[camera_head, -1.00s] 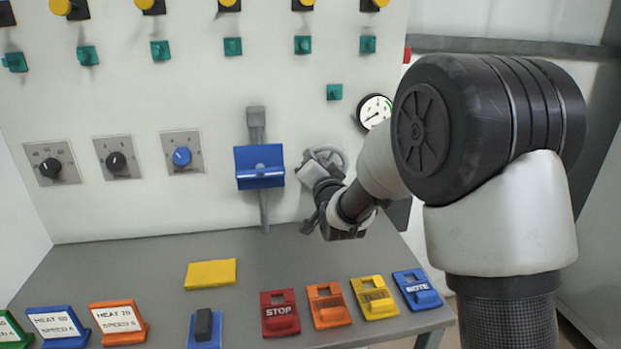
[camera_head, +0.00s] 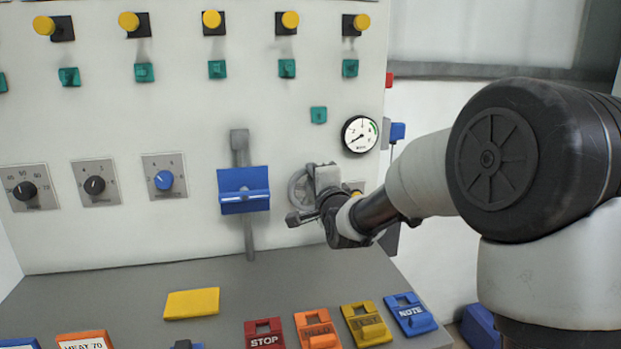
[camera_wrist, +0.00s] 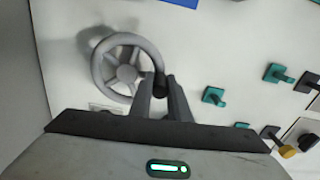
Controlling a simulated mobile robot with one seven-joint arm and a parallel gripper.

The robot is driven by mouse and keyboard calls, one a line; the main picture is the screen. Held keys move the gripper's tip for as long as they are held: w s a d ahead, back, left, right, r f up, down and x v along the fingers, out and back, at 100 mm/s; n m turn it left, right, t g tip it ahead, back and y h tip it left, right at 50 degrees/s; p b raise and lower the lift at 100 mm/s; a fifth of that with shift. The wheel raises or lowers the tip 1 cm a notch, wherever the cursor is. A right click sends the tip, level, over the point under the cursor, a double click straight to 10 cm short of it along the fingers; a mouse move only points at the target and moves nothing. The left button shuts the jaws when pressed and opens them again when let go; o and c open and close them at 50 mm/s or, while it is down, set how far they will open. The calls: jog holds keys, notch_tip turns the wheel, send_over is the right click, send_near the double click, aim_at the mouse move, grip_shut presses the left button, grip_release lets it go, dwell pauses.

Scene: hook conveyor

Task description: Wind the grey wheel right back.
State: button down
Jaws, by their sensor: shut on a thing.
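The grey wheel (camera_head: 299,190) is mounted on the white panel, right of the blue lever plate, and is partly hidden behind my gripper in the head view. My gripper (camera_head: 316,192) is at the right part of the wheel in the head view. In the wrist view my gripper (camera_wrist: 160,84) has its two fingers closed on the wheel's dark handle (camera_wrist: 159,88) at the rim.
A round gauge (camera_head: 360,134) sits up and right of the wheel; its reading is too small to tell. The blue lever plate (camera_head: 244,190) is close on the left. Below, a grey shelf (camera_head: 120,262) carries a yellow block (camera_head: 191,303) and coloured tags, including a red STOP tag (camera_head: 264,336).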

jog(key=shift+d, duration=0.1)
dwell(0.4)
jog(key=c, duration=1.7)
grip_release()
jog(key=shift+o, duration=0.2)
jog(key=p+v, duration=0.2)
jog(key=v, duration=1.5)
jog(key=shift+s, duration=0.2)
jog(key=shift+r, duration=0.1)
